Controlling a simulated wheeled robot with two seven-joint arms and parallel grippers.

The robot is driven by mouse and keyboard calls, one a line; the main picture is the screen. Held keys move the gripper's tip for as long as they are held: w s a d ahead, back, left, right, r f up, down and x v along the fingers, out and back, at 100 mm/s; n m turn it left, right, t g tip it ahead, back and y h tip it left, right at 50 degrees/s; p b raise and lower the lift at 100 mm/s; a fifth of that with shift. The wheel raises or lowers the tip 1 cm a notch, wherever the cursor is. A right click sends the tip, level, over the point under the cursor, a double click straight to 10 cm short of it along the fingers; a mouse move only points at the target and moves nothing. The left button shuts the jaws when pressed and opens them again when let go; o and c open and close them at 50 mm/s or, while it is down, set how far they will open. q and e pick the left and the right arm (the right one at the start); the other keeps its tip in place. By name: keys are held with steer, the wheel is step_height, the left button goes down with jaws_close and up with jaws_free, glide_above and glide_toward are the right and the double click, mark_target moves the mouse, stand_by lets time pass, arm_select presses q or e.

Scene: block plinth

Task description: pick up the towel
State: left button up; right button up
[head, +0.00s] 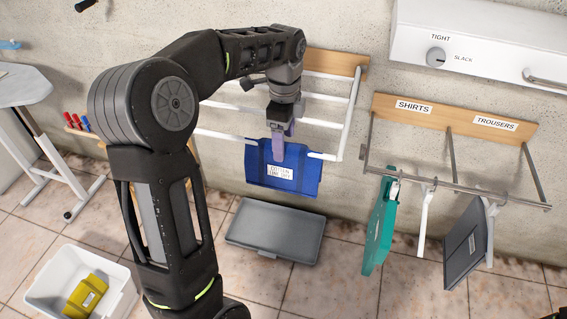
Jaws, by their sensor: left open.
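A blue folded cloth (306,182) with a white label hangs over the lower front bar of a white wall rack; it looks like the towel, but the label is too small to read fully. My left gripper (279,153) points down at the cloth's upper edge, and its fingers overlap it in the head view. The gripper is open; I cannot tell whether it touches the cloth. The fingers hide part of the cloth's top edge and the bar. My right gripper is not in view.
The wall rack (348,115) has several white bars. A closed grey case (275,231) lies on the floor below. At right, a teal item (380,225) and a dark grey item (468,246) hang from a metal rail (455,187). A white bin (47,277) holds a yellow item (86,295).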

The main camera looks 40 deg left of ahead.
mark_target(283, 164)
arm_select(q)
steer(key=shift+f, duration=0.2)
step_height(283, 164, down, 5)
steer(key=shift+a+f+p, duration=0.1)
steer(key=shift+a+p, duration=0.05)
steer(key=shift+p, duration=0.55)
steer(key=shift+c, duration=0.3)
jaws_close()
stand_by(0.6)
